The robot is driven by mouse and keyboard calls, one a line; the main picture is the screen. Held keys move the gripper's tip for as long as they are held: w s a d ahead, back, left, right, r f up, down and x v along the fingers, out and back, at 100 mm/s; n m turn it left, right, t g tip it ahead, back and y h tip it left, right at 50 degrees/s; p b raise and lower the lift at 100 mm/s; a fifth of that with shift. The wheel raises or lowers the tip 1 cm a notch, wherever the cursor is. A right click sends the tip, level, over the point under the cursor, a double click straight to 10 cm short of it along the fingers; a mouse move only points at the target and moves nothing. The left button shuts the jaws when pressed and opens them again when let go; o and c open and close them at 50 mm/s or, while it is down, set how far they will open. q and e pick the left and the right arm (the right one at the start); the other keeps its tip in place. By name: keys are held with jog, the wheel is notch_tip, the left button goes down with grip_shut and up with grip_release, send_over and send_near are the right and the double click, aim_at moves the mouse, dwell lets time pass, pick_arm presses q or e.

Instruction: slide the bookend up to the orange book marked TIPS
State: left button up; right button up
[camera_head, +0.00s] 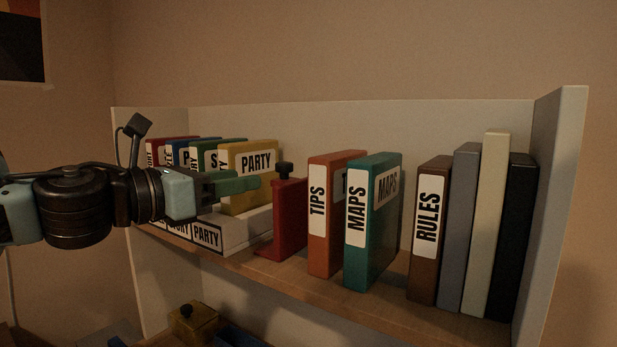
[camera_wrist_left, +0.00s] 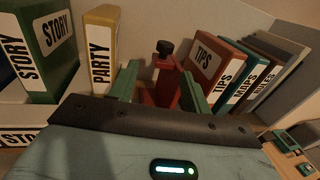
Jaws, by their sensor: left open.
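The red bookend (camera_head: 290,217) with a black knob on top stands upright on the shelf, just left of the orange book marked TIPS (camera_head: 318,215). I cannot tell whether the two touch. The bookend (camera_wrist_left: 165,82) and the TIPS book (camera_wrist_left: 212,68) also show in the left wrist view. My left gripper (camera_head: 243,185) is open and empty, a little left of the bookend at about its upper height. In the wrist view its green fingers (camera_wrist_left: 160,86) appear on either side of the bookend, which lies beyond them. My right gripper is out of view.
A teal MAPS book (camera_head: 372,225) stands right of TIPS, then a gap, then a brown RULES book (camera_head: 428,230) and several plain books. Left, a yellow PARTY book (camera_head: 248,165) and others stand in a white labelled holder (camera_head: 232,240). A yellow box (camera_head: 195,325) sits below.

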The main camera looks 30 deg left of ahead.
aim_at(277, 180)
pick_arm(q)
jog(key=shift+d+r, duration=0.2)
jog(key=shift+d, duration=0.1)
jog(key=shift+b+x, duration=0.85)
jog(key=shift+x, duration=3.05)
grip_shut()
